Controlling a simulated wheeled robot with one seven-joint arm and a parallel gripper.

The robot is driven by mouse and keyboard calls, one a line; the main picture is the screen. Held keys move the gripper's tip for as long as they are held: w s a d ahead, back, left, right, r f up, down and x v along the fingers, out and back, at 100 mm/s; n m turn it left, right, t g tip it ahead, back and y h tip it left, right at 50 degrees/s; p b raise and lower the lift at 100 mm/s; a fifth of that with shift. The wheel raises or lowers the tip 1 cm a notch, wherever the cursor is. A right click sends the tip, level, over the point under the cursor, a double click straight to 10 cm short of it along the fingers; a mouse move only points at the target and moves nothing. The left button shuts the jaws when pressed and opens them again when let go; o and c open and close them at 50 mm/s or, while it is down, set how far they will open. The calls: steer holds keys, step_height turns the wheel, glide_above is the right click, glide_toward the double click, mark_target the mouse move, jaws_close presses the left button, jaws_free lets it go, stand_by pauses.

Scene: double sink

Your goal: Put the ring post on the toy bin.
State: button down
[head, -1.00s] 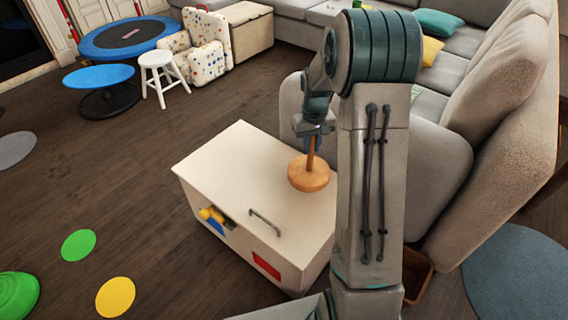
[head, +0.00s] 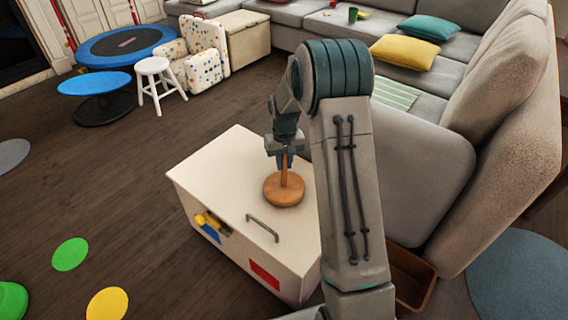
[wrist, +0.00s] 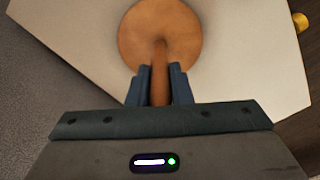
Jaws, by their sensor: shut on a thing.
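The ring post is an orange-brown wooden disc with an upright peg; its base (head: 284,191) shows over the right part of the toy bin's lid. The toy bin (head: 225,170) is a cream box with a metal handle on top and coloured shapes on its front. My gripper (head: 285,158) is above the base, its fingers shut on the peg. In the wrist view my gripper (wrist: 160,85) has a blue finger on each side of the peg, with the round base (wrist: 150,30) beyond. I cannot tell whether the base touches the lid.
A grey sofa (head: 420,185) stands close on the right of the bin. A brown open box (head: 412,278) lies on the floor beside my arm. A white stool (head: 155,75) and a blue trampoline (head: 125,40) are at the back left. The floor at left is mostly clear.

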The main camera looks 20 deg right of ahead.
steer(key=c, duration=1.3)
jaws_free()
steer(key=shift+f, duration=0.15)
step_height(320, 180, up, 12)
steer(key=p, duration=0.3)
steer(key=shift+s+r+p, duration=0.1)
steer(key=shift+r+p, duration=0.1)
steer(key=shift+p, duration=0.1)
steer(key=s+a+r, duration=0.1)
steer(key=s+r, duration=0.1)
steer(key=s, duration=0.7)
steer(key=s+a+r, duration=0.1)
steer(key=s+r, duration=0.1)
steer(key=s, duration=0.8)
steer(key=s+a+r+t, duration=0.1)
steer(key=s+a+r, duration=0.1)
steer(key=s, duration=0.8)
steer(key=shift+s+r, duration=0.25)
steer(key=shift+r, duration=0.35)
steer(key=shift+a, duration=0.1)
